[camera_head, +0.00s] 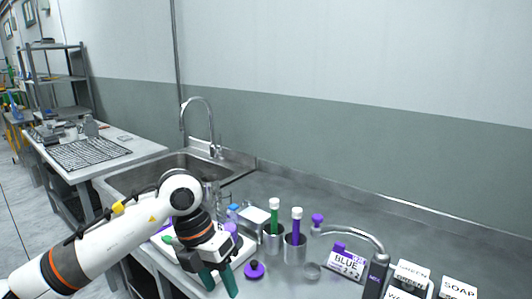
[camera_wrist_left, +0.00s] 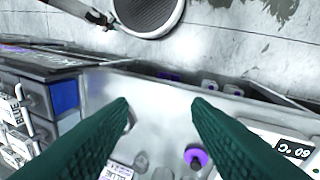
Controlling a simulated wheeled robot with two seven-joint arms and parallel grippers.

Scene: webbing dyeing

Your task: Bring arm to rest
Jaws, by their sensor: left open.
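My left arm comes in from the left in the head view. Its gripper (camera_head: 219,283) is open, green fingers pointing down near the counter's front edge. Nothing shows between the fingers. In the left wrist view the two green fingers (camera_wrist_left: 160,106) stand wide apart above the metal surface. A purple-topped piece (camera_head: 254,270) lies just right of the gripper; a purple ring (camera_wrist_left: 196,156) shows in the wrist view. The arm partly hides a white tray (camera_head: 248,247). My right gripper is not in view.
Metal cups hold a green tube (camera_head: 274,222) and a purple tube (camera_head: 296,228). A curved metal spout (camera_head: 350,231) and a BLUE-labelled box (camera_head: 346,262) stand to the right, with GREEN and SOAP labels (camera_head: 459,289) beyond. A sink (camera_head: 165,174) with a tall faucet (camera_head: 212,120) lies behind the arm.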

